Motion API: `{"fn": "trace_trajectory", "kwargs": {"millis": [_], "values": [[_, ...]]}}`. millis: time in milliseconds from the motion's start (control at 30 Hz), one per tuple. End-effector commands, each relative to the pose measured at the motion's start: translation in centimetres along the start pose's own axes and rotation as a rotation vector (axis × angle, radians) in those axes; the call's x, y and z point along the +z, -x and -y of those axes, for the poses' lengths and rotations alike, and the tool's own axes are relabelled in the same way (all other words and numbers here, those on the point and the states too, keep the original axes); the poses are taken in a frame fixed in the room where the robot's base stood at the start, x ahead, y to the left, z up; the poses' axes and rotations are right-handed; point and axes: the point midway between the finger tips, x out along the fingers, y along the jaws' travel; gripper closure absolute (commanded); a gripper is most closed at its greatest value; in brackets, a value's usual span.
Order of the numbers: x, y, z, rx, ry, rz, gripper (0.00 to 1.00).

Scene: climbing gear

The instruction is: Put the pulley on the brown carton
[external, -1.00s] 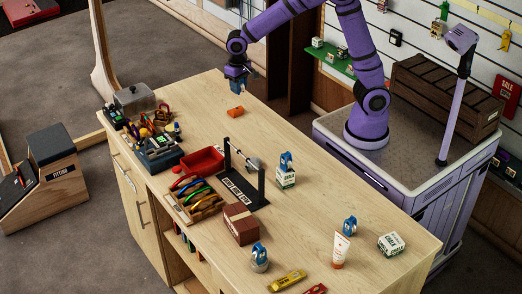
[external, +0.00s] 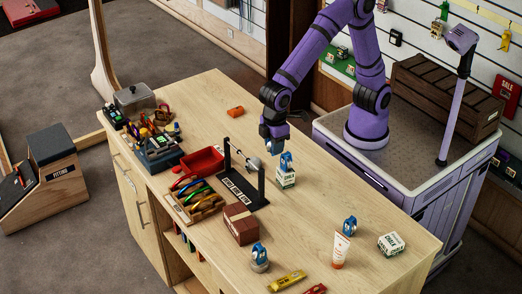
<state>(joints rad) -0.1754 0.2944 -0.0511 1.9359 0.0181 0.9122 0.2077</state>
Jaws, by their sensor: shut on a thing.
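My gripper (external: 271,136) is shut on a small blue-grey thing, apparently the pulley (external: 274,147), held above the table just behind and left of a white chalk box. The fingers hide much of it. The brown carton (external: 240,226) stands on the table in front of the black bar stand, with a bare top. Similar blue pulleys stand on the white chalk box (external: 286,162), on a grey round thing at the front (external: 260,251), and beside the cream tube (external: 349,227).
The black bar stand (external: 244,190) rises between my gripper and the carton. A red tray (external: 203,161) and a wooden tray of carabiners (external: 193,206) lie left. A cream tube (external: 340,249) and another white box (external: 391,244) stand right. An orange piece (external: 235,111) lies at the back.

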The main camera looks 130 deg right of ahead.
Motion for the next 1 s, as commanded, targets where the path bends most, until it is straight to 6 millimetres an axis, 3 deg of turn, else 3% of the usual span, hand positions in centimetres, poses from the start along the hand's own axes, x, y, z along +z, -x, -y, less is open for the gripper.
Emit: {"fn": "trace_trajectory", "kwargs": {"millis": [167, 500, 733, 867, 1000], "values": [[0.7, 0.0, 3.4, -0.001, 0.104, 0.000, 0.92], [0.7, -7.5, 2.9, 0.001, 0.093, 0.005, 0.92], [0.4, -10.8, 2.9, 0.000, 0.092, 0.001, 0.92], [-1.1, -11.3, 3.1, 0.000, 0.091, -0.001, 0.92], [-4.2, -11.6, 3.5, 0.000, 0.091, -0.002, 0.92]]}}
